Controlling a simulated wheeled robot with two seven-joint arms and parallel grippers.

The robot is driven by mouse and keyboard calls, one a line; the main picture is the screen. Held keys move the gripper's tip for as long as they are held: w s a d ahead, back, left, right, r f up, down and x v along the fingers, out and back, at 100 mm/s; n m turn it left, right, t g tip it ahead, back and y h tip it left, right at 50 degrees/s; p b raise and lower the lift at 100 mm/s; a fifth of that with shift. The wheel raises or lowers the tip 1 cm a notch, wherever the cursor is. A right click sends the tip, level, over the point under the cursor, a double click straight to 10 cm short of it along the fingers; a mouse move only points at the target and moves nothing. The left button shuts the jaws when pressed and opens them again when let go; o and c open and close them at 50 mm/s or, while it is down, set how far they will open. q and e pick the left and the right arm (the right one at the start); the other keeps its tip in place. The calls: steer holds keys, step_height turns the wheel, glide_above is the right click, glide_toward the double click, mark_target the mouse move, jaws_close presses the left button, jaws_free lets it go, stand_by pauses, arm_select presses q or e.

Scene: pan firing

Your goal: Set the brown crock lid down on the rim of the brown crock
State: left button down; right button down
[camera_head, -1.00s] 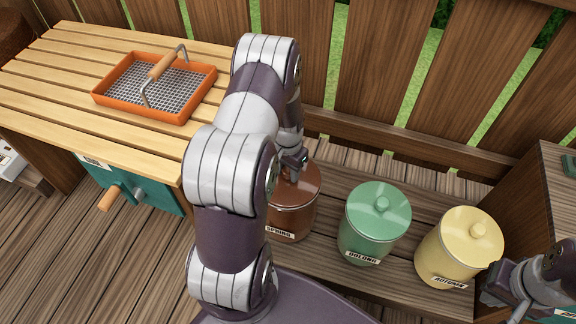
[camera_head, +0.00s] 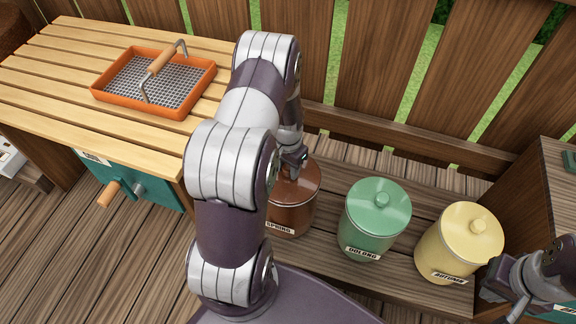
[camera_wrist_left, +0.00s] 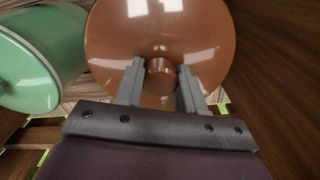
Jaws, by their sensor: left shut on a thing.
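The brown crock (camera_head: 292,219), labelled SPRING, stands on the low wooden bench, partly hidden behind my left arm. The brown crock lid (camera_head: 306,180) is at the top of the crock, looking level; I cannot tell whether it touches the rim all round. In the left wrist view the lid (camera_wrist_left: 205,40) fills the upper middle, its knob (camera_wrist_left: 160,70) between the fingers. My left gripper (camera_head: 293,168) is shut on the lid's knob. My right gripper (camera_head: 505,290) is at the lower right, apart from the crocks; its finger opening is unclear.
A green OOLONG crock (camera_head: 374,222) and a yellow AUTUMN crock (camera_head: 455,245) stand lidded to the right. A wooden slatted table (camera_head: 60,75) with an orange mesh tray (camera_head: 150,112) is at the left. A fence (camera_head: 400,70) runs behind the bench.

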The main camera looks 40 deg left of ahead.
arm_select(q)
steer(key=shift+f+b, duration=0.45)
steer(key=shift+f, duration=0.45)
steer(key=c, duration=0.6)
jaws_free()
step_height(320, 180, up, 12)
steer(key=p, duration=0.5)
steer(key=shift+f, duration=0.1)
steer(key=shift+r+p, duration=0.3)
steer(key=shift+r, duration=0.15)
